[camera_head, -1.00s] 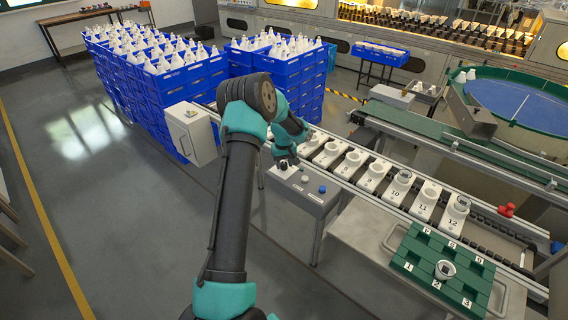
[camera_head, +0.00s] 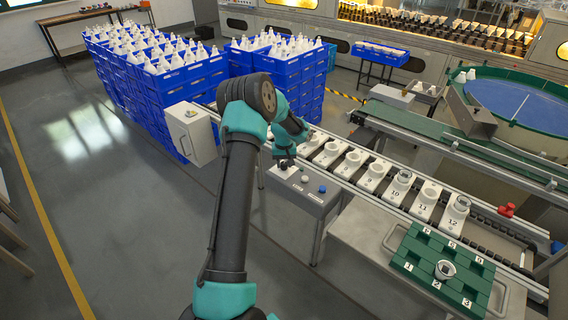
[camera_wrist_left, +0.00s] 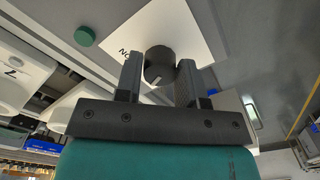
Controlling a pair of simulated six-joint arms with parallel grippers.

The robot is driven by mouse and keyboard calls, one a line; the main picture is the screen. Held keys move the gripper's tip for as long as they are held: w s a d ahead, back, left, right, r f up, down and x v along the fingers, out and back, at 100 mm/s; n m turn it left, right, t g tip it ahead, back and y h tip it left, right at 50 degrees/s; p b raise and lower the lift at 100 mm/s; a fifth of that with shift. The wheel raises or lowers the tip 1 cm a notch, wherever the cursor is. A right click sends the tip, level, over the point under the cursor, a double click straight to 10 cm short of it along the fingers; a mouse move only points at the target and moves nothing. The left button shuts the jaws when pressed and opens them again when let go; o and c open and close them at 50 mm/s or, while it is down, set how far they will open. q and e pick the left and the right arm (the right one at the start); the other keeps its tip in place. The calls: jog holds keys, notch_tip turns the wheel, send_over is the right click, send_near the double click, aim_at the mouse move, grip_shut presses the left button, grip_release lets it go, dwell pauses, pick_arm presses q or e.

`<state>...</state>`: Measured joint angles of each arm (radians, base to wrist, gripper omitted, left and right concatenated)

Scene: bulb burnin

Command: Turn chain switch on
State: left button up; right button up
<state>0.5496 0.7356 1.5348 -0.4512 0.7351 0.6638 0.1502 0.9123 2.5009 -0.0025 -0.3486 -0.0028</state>
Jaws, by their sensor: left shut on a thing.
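My left gripper (camera_head: 284,163) reaches down to the grey control box (camera_head: 315,196) beside the conveyor. In the left wrist view its two fingers (camera_wrist_left: 160,75) are shut on a dark round switch knob (camera_wrist_left: 159,62) with a pale pointer mark. The knob stands on a white label plate (camera_wrist_left: 190,25) with partly hidden lettering. In the head view the knob is mostly hidden by the gripper. A green button (camera_wrist_left: 85,36) is beside the plate in the wrist view. A blue button (camera_head: 322,189) shows on the box top. My right gripper is not in view.
The conveyor right of the box carries numbered white holders (camera_head: 400,186), some with cups. Blue crates (camera_head: 160,75) of bulbs stand behind. A white cabinet (camera_head: 190,134) is left of the arm.

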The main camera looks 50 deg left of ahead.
aim_at(284, 163)
pick_arm(q)
jog(key=m, duration=1.1)
jog(key=shift+m, duration=0.4)
jog(key=o, duration=0.9)
jog(key=shift+r, duration=0.1)
notch_tip(284, 163, up, 17)
jog(key=shift+r, duration=0.15)
dwell(0.6)
